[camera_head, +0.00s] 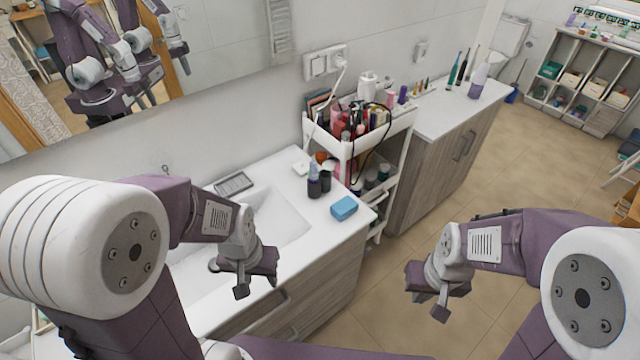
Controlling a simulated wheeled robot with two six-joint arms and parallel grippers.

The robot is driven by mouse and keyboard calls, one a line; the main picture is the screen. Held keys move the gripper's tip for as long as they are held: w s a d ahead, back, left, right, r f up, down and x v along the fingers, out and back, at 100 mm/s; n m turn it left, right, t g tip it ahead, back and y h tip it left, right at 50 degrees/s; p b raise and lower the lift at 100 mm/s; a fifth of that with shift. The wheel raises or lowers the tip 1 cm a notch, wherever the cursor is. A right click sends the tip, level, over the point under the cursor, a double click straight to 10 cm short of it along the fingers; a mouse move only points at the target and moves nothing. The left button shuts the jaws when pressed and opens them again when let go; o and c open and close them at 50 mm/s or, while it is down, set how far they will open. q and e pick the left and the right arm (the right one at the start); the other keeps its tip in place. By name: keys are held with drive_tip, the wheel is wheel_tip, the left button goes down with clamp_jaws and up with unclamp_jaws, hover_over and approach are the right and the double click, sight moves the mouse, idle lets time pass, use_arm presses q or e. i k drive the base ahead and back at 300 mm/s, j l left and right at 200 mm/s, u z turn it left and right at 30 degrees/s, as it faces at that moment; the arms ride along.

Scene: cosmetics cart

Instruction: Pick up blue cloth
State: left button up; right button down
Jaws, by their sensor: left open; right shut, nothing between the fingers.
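The blue cloth (344,208) is a small folded block lying on the white counter near its front right edge, right of the sink basin. My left gripper (257,283) is open and empty over the front of the sink counter, to the left of the cloth and apart from it. My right gripper (428,303) is shut and empty over the floor, to the right of the counter and apart from the cloth.
Dark bottles (318,181) stand just behind the cloth. A white cart (345,150) full of cosmetics stands behind at the right. A second counter (440,115) holds toothbrushes and a bottle. The tiled floor (400,255) right of the sink cabinet is clear.

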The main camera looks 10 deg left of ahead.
sight(341, 209)
drive_tip(key=u, duration=0.25)
drive_tip(key=i+l+u, duration=0.2)
drive_tip(key=l+u, duration=0.2)
drive_tip(key=i+l+u, duration=0.1)
drive_tip(key=l+u, duration=0.25)
drive_tip(key=l, duration=0.2)
drive_tip(key=l+u, duration=0.4)
drive_tip(key=i+l+u, duration=0.1)
drive_tip(key=l+u, duration=0.55)
drive_tip(key=i+l, duration=0.05)
